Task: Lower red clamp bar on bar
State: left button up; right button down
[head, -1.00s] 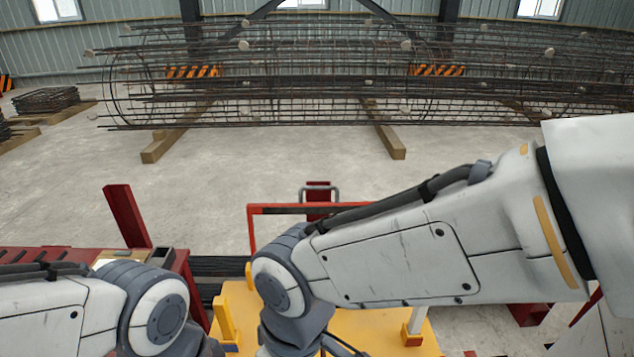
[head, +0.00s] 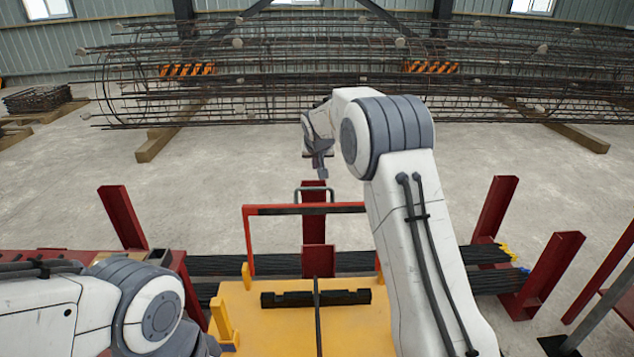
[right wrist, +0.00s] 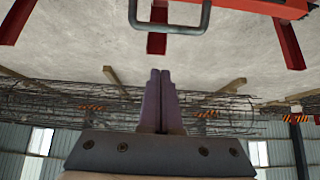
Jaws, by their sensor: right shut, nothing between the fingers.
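The red clamp bar (head: 285,210) stands raised behind the yellow table, its top beam level on an upright at the left. A grey handle (head: 314,189) shows just above the beam; it also shows at the top of the right wrist view (right wrist: 170,27). A thin dark bar (head: 318,330) lies across a black notched block on the yellow table. My right gripper (head: 320,172) is shut and empty, just above the handle in the picture and apart from it. Its closed fingers show in the right wrist view (right wrist: 160,75). My left gripper is out of view.
The yellow table (head: 245,330) has small yellow posts at its edges. Black rebar bundles (head: 455,257) run behind it between red posts (head: 494,207). A large rebar cage (head: 240,80) rests on timbers at the back. The floor between is clear.

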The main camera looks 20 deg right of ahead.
jog(key=shift+w+d+f+p, duration=0.1)
jog(key=shift+w+f+p, duration=0.35)
jog(key=shift+f, duration=0.85)
jog(key=shift+w+d+f+p, duration=0.1)
jog(key=shift+w+f+p, duration=0.2)
jog(key=shift+f+p, duration=0.7)
jog(key=shift+w+d+f+p, duration=0.1)
jog(key=shift+w+f+p, duration=0.2)
jog(key=shift+f, duration=1.25)
